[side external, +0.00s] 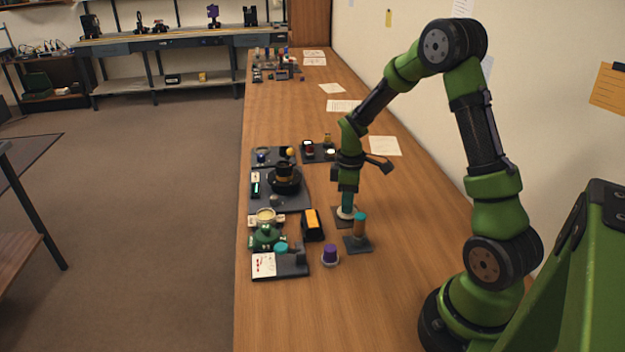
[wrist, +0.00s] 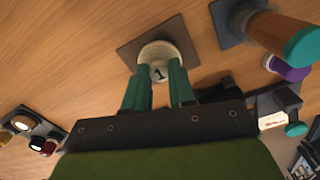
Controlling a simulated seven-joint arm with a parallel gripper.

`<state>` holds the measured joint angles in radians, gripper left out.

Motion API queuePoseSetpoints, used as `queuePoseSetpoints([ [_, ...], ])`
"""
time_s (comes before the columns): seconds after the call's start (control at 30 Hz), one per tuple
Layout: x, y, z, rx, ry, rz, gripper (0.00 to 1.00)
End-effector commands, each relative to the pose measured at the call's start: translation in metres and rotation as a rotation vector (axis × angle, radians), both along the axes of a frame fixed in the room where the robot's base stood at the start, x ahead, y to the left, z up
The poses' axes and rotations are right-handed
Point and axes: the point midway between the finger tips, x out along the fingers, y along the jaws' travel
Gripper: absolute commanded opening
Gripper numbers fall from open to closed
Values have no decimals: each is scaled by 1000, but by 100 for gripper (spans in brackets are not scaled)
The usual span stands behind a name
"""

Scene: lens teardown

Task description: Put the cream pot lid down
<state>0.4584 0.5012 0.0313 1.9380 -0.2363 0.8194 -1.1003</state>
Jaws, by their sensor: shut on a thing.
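The cream pot lid (side external: 346,213) is a pale round disc below my gripper in the side external view.
A teal-topped wooden post (side external: 359,227) on a grey base stands close in front. A purple-topped pot (side external: 330,254) and a black-and-orange box (side external: 312,224) are nearby. Dark trays with parts (side external: 299,203) line the left edge. The table to the right is clear.

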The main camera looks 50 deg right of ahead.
Motion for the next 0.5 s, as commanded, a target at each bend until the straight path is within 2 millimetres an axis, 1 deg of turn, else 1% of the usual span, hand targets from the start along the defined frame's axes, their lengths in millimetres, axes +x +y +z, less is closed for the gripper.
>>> queuePoseSetpoints([
  [0.07, 0, 0, -5, 0, 0, 0, 0],
  [0.3, 0, 0, -5, 0, -1, 0, 0],
  [0.43, 0, 0, -9, -1, 0, 0, 0],
  [0.47, 0, 0, -8, 0, -1, 0, 29],
  [0.5, 0, 0, -8, 0, -1, 0, 35],
])
